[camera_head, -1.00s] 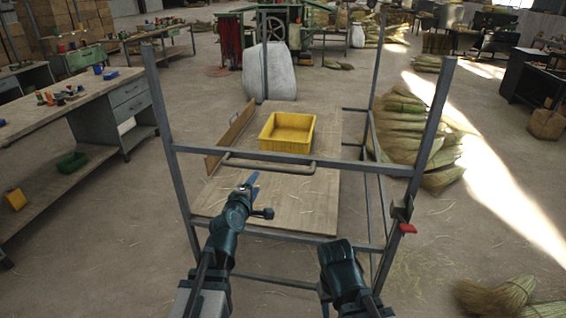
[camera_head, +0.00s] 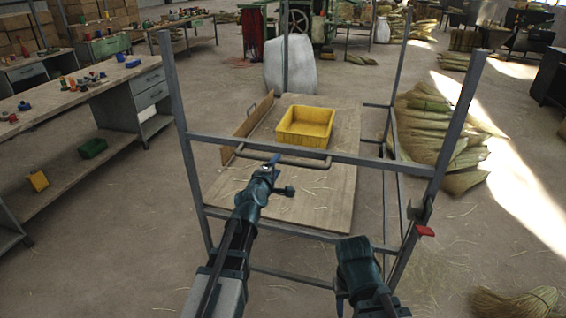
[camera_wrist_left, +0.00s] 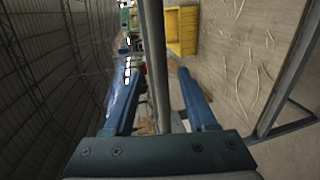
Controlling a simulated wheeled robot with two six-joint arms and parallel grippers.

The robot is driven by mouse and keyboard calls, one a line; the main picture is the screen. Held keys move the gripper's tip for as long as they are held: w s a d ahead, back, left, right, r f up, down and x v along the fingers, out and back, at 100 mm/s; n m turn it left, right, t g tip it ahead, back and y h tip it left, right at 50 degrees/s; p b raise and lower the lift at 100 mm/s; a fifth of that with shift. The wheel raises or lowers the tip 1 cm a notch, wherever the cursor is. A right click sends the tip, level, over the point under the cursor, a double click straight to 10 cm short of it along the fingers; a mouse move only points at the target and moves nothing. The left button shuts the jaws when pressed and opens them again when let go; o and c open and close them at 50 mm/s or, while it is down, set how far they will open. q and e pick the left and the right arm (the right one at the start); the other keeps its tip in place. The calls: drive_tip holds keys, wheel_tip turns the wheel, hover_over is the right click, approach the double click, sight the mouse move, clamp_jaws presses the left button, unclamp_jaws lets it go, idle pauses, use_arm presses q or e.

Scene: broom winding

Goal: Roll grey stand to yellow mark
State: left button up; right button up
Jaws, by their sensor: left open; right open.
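The grey stand (camera_head: 330,156) is an upright metal frame in front of me, with a wooden deck (camera_head: 325,205) low inside it. A handle bar (camera_head: 300,163) crosses its near side. My left gripper (camera_head: 273,160) is at the left part of this handle. In the left wrist view the open fingers (camera_wrist_left: 158,85) lie on either side of a grey bar (camera_wrist_left: 155,55), with gaps visible. My right gripper (camera_head: 358,262) is low at the stand's near right side, its fingers hidden. I see no yellow floor mark.
A yellow bin (camera_head: 305,125) sits on the deck. A red-tipped part (camera_head: 425,231) is on the right post. A workbench (camera_head: 80,108) stands left, a white sack (camera_head: 289,66) behind the stand, and broom straw bundles (camera_head: 430,125) at right. Floor between bench and stand is clear.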

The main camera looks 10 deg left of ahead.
sight(279, 162)
use_arm(q)
drive_tip(key=w, duration=0.2)
drive_tip(key=w+f, duration=0.1)
drive_tip(key=w, duration=0.2)
drive_tip(key=shift+d+b, duration=0.1)
drive_tip(key=shift+b, duration=0.2)
drive_tip(key=shift+s, duration=0.1)
clamp_jaws()
idle(0.9)
